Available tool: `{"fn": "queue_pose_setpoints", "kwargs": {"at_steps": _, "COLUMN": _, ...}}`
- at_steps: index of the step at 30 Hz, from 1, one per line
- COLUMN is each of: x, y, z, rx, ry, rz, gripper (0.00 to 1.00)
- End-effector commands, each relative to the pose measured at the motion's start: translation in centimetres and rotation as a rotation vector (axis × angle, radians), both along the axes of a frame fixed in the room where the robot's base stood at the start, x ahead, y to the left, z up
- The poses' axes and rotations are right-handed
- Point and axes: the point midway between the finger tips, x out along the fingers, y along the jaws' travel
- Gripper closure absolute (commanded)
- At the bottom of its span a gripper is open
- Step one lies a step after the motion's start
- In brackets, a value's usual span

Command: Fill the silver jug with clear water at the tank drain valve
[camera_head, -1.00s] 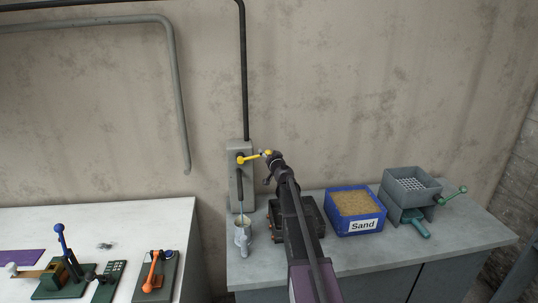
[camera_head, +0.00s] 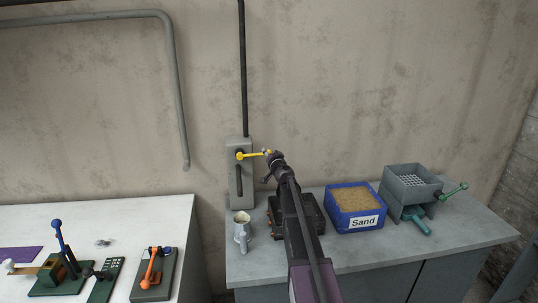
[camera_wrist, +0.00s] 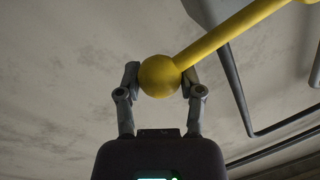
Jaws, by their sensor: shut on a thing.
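The silver jug (camera_head: 242,232) stands upright on the grey bench under the grey drain valve panel (camera_head: 246,186). Its mouth faces up and looks pale cream inside; I cannot tell how full it is. No stream shows between the dark spout (camera_head: 239,181) and the jug. A yellow valve lever (camera_head: 252,155) points right from the panel, close to level. My gripper (camera_head: 269,153) is at the lever's right end. In the wrist view, my gripper (camera_wrist: 163,80) is shut on the round yellow knob (camera_wrist: 158,76) of the lever, one finger on each side.
Right of the jug on the bench (camera_head: 300,258) sits a dark box (camera_head: 316,213), partly behind my arm. Further right are a blue sand bin (camera_head: 354,222) and a grey hopper (camera_head: 408,188) with a green crank. A white table (camera_head: 60,215) with lever devices stands left, across a gap.

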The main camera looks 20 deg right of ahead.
Motion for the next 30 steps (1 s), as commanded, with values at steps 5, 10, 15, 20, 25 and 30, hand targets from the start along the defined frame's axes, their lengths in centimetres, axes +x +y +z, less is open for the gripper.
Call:
{"fn": "queue_pose_setpoints", "kwargs": {"at_steps": 5, "x": 0.07, "y": 0.19, "z": -0.41, "rx": 0.031, "ry": -0.009, "rz": 0.005, "gripper": 1.00}}
{"fn": "queue_pose_setpoints", "kwargs": {"at_steps": 10, "x": 0.06, "y": 0.20, "z": -0.39, "rx": 0.030, "ry": -0.009, "rz": 0.005, "gripper": 0.21}}
{"fn": "queue_pose_setpoints", "kwargs": {"at_steps": 15, "x": 0.04, "y": 0.11, "z": -0.39, "rx": 0.030, "ry": -0.009, "rz": 0.003, "gripper": 0.15}}
{"fn": "queue_pose_setpoints", "kwargs": {"at_steps": 20, "x": 0.02, "y": 0.07, "z": -0.38, "rx": 0.030, "ry": -0.009, "rz": 0.002, "gripper": 0.15}}
{"fn": "queue_pose_setpoints", "kwargs": {"at_steps": 25, "x": 0.02, "y": 0.05, "z": -0.39, "rx": 0.030, "ry": -0.009, "rz": 0.002, "gripper": 0.15}}
{"fn": "queue_pose_setpoints", "kwargs": {"at_steps": 30, "x": 0.01, "y": 0.04, "z": -0.39, "rx": 0.030, "ry": -0.009, "rz": 0.001, "gripper": 0.15}}
